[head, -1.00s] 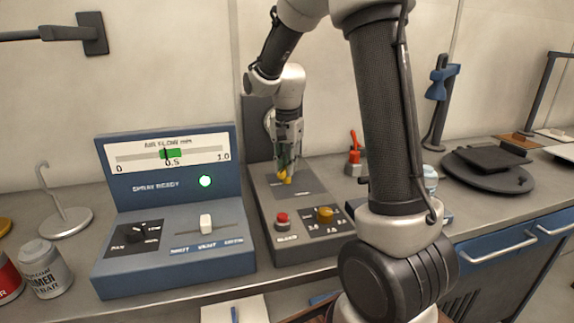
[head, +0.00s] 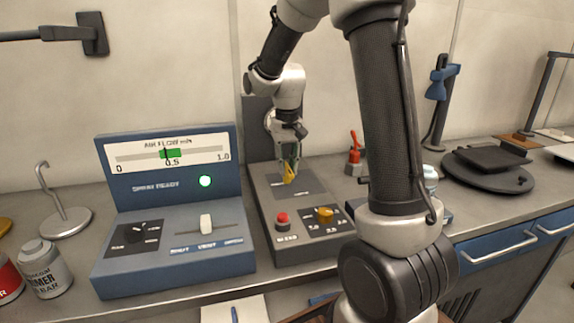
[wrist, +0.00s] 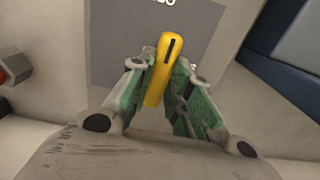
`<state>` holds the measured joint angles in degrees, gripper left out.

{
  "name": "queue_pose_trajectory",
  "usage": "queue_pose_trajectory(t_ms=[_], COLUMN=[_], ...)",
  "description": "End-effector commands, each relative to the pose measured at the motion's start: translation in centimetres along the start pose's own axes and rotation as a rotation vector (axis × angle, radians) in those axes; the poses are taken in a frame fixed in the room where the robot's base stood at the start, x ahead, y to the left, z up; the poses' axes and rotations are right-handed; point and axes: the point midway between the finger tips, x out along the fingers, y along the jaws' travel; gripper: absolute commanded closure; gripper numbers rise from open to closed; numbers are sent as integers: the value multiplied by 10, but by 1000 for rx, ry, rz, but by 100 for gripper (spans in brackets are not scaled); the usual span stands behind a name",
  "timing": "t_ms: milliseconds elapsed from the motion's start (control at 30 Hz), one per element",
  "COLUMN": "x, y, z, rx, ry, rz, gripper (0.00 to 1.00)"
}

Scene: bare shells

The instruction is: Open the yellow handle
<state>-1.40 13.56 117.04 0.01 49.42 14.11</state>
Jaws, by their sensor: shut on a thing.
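The yellow handle (head: 289,173) stands on the grey sloped panel (head: 313,184) of the control box to the right of the blue console. In the wrist view the yellow handle (wrist: 158,75) is a long bar with a dark slot near its upper end. My gripper (head: 289,166) is above the panel, pointing down. In the wrist view my gripper (wrist: 160,88) has its green-padded fingers on both sides of the handle, shut on it. The handle's lower end is partly hidden between the fingers.
A red button (head: 282,218) and a yellow knob (head: 325,214) sit on the same box, nearer the front. The blue console (head: 180,262) with a lit green lamp (head: 205,181) stands to the left. A red-topped valve (head: 354,160) is to the right, behind my arm.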

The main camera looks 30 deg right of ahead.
Motion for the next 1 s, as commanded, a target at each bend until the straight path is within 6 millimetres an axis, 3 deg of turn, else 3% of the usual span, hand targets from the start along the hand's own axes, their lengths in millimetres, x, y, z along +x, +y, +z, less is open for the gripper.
queue_pose_trajectory(t_ms=[600, 633, 700, 1000], x=[-1, -1, -1, 0], y=[0, 0, 0, 0], z=[-1, -1, -1, 0], rx=[-40, -39, -39, -38], ry=[3, 3, 2, 1], rz=[0, 0, 0, 0], gripper=[100, 75, 62, 59])
